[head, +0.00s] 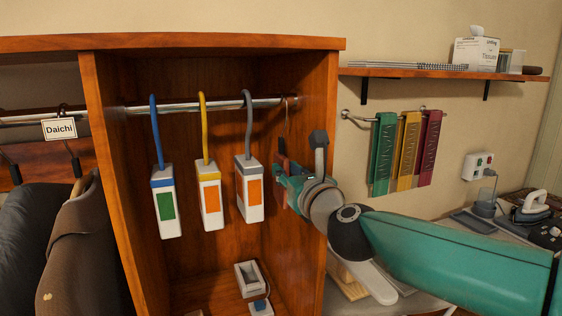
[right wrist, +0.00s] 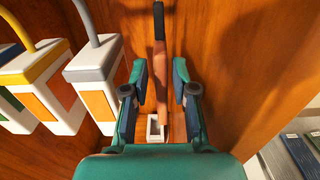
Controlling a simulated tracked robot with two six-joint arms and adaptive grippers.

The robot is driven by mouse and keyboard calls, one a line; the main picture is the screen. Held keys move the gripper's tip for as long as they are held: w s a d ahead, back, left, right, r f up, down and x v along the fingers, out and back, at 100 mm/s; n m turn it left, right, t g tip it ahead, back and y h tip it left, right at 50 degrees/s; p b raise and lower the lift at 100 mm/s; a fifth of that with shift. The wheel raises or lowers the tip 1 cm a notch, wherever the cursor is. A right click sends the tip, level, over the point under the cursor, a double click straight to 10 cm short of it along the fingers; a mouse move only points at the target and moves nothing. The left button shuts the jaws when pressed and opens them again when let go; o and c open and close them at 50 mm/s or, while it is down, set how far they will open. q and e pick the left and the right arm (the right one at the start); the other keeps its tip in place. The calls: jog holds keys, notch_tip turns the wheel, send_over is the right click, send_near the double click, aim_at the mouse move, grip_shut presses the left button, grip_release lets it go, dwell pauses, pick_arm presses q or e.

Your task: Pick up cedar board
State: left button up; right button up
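A narrow reddish-brown board, which I take to be the cedar board (right wrist: 163,88), hangs upright in the wooden cabinet with a dark part at its top. In the head view a hook (head: 287,104) hangs on the rod above it, and my gripper covers most of the board. My right gripper (head: 281,168) is inside the cabinet by its right wall. In the right wrist view its open fingers (right wrist: 159,88) stand on either side of the board, with gaps showing on both sides. My left gripper is not in view.
White boxes on blue (head: 163,202), yellow (head: 209,195) and grey (head: 250,188) hooks hang from the rod (head: 180,105) left of my gripper. A white holder (head: 249,277) stands below. The cabinet's right wall (head: 325,110) is close. A wall shelf (head: 420,74) is at right.

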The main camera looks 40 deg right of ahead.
aim_at(277, 158)
jog(key=shift+w+d, duration=0.2)
jog(key=shift+w, duration=0.5)
jog(key=shift+w+d+r+p, duration=0.1)
jog(key=shift+w+r+p, duration=0.2)
jog(key=shift+w, duration=0.25)
jog(key=p+x, duration=0.1)
jog(key=x, duration=0.3)
jog(key=shift+w, duration=0.1)
jog(key=shift+c, duration=0.2)
jog(key=shift+r, duration=0.1)
grip_shut()
